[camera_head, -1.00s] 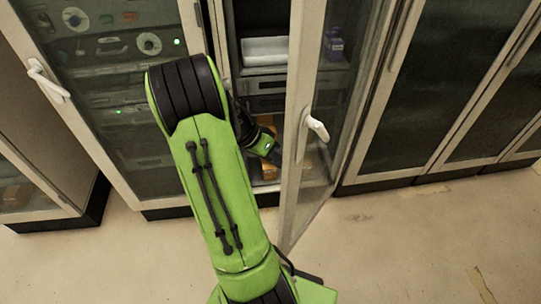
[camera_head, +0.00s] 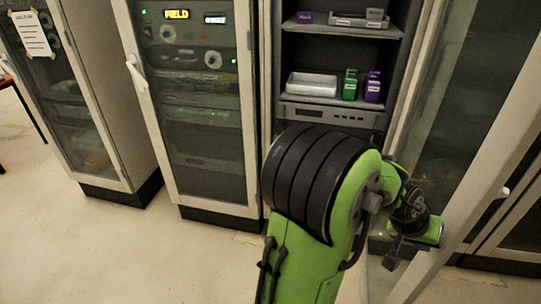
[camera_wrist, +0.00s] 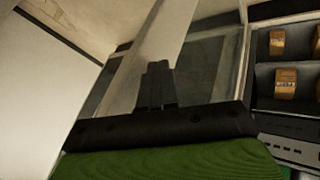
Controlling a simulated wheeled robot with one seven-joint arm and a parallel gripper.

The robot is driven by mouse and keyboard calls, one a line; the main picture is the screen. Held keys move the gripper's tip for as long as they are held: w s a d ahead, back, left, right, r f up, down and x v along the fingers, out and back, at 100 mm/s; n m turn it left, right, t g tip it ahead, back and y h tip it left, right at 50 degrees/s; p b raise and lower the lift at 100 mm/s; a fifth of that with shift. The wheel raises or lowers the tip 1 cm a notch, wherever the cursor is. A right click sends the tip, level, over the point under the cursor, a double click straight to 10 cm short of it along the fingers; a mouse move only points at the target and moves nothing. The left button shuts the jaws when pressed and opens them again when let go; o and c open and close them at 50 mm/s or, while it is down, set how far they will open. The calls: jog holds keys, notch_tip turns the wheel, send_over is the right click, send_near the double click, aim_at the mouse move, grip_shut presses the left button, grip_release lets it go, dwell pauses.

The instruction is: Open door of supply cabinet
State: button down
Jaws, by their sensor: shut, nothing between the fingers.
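The supply cabinet (camera_head: 341,115) stands open in the head view, with its shelves exposed. Its glass door, with a pale frame (camera_head: 484,200), is swung well out on the right. A white handle (camera_head: 503,192) shows by the frame's outer edge. My gripper (camera_head: 392,254) is on the inner side of the door, low and close to the glass; I cannot tell whether it touches. In the wrist view my gripper (camera_wrist: 157,70) is shut and empty, with the pale door frame (camera_wrist: 160,40) and glass just beyond its fingertips. My arm hides the cabinet's lower part.
Shelves hold a white tray (camera_head: 312,84), a green box (camera_head: 350,84) and a purple box (camera_head: 373,87). Brown boxes (camera_wrist: 286,80) show in the wrist view. A closed equipment cabinet (camera_head: 195,110) stands left. Floor (camera_head: 130,245) at the front left is clear.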

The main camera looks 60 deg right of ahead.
jog(key=s+d+b, duration=0.1)
jog(key=s+d, duration=0.2)
jog(key=s, duration=0.6)
dwell(0.3)
jog(key=p, duration=0.5)
send_near(457, 219)
jog(key=f, duration=0.1)
jog(key=s+a+f, duration=0.1)
jog(key=s+f, duration=0.1)
jog(key=shift+s+a+f, duration=0.1)
jog(key=shift+s+a, duration=0.15)
jog(key=shift+a, duration=0.05)
